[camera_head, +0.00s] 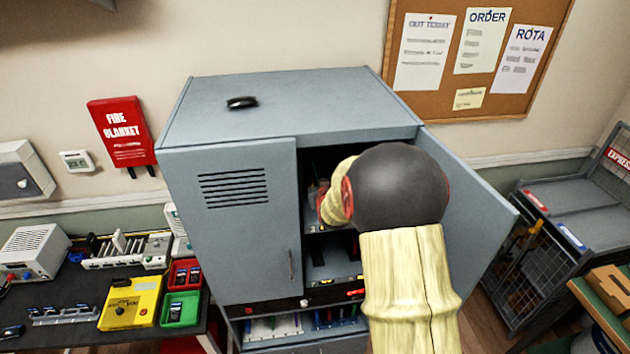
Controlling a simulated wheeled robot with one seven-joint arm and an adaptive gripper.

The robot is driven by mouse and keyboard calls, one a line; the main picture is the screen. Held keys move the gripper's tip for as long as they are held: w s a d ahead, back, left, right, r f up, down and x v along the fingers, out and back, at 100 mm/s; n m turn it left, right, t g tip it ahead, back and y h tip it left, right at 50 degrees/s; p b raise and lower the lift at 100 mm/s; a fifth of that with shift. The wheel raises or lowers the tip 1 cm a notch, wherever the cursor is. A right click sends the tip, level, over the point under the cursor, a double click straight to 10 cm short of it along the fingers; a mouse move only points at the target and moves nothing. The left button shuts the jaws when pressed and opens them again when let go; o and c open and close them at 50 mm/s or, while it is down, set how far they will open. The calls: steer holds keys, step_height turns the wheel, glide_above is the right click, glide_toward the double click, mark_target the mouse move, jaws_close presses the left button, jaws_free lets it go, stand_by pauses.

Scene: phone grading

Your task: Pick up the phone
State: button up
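The grey cabinet (235,250) stands in the middle with its right door (480,215) swung open. My arm reaches through the opening to the shelves, its sleeved wrist bent left into the dark inside. My gripper (318,194) shows only dimly at the upper shelf, and its fingers cannot be made out. I cannot see whether it holds anything. No phone can be made out for certain on the shelves; my arm and the shadow hide much of them.
A small black rounded object (241,102) lies on the cabinet top. The left bench (75,330) carries a yellow device (130,303), a red tray (184,272) and a green tray (180,309) with small dark items. A grey wire-sided unit (560,250) stands right of the open door.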

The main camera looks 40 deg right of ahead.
jaws_close()
stand_by(0.6)
